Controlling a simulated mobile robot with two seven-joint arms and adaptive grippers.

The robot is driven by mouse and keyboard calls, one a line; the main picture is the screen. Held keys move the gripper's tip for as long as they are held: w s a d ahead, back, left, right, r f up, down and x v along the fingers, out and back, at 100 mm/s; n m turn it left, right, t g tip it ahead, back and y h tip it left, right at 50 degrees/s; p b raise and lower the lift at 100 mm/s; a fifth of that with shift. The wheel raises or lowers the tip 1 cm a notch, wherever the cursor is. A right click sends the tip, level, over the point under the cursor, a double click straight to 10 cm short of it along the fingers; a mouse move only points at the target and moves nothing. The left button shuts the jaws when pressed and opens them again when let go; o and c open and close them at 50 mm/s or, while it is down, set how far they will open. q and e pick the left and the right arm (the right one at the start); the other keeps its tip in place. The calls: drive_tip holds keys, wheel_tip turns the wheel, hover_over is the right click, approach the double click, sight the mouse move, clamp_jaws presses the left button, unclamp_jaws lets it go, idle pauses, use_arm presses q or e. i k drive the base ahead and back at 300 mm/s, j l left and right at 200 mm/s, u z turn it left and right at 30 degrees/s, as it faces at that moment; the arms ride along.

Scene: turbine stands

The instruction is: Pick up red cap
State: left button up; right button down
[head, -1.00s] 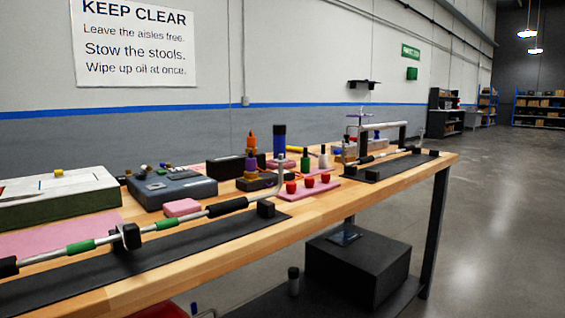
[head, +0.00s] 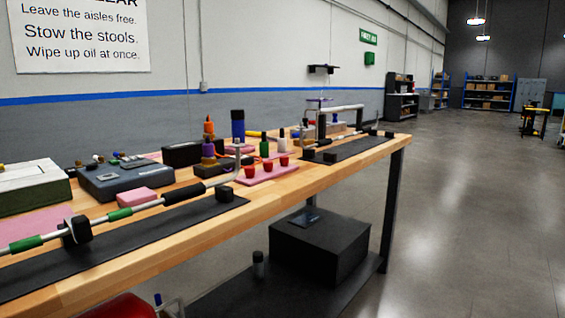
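Three small red caps stand in a row on a pink mat (head: 262,178) near the front edge of the wooden workbench. The left cap (head: 250,171) , the middle cap (head: 268,166) and the right cap (head: 284,160) look alike, and I cannot tell which one is meant. A metal rod with a bent end rises just left of the mat. Neither of my grippers shows in the head view.
A long rod with black and green sleeves (head: 120,214) lies on black supports along the bench front. A grey case (head: 125,180), a pink block (head: 137,196) and several bottles stand behind. A black box (head: 320,246) sits on the lower shelf.

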sight(284, 160)
drive_tip(key=i+l+u, duration=0.1)
drive_tip(key=u, duration=1.1)
drive_tip(key=i+l+u, duration=0.1)
drive_tip(key=l+u, duration=0.85)
drive_tip(key=k+l+u, duration=0.2)
drive_tip(key=l, duration=0.3)
drive_tip(key=l+u, duration=0.25)
drive_tip(key=l, duration=0.3)
